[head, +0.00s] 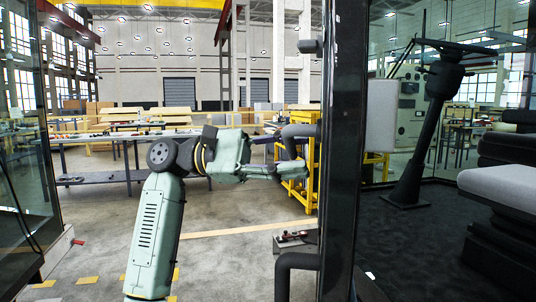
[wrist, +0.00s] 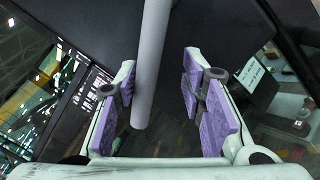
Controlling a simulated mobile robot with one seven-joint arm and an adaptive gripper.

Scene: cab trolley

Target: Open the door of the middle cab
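A dark upright door frame (head: 343,150) of a cab stands right of centre in the head view. A dark tubular handle (head: 300,130) sticks out from its left side. My gripper (head: 292,172) is at this handle, at the end of my pale green arm. In the wrist view, my gripper (wrist: 160,78) has its purple-padded fingers spread apart. A grey bar (wrist: 150,70), seemingly the handle, runs between them, closer to the left finger. Whether the bar touches that finger is unclear. The door's hinges and latch are not visible.
Another dark tubular bar (head: 290,268) sticks out lower on the frame. Right of the frame are a steering column (head: 425,135) and a grey seat (head: 500,185). A glass panel (head: 22,150) stands at far left. Open floor (head: 235,250) lies between, with worktables (head: 100,178) behind.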

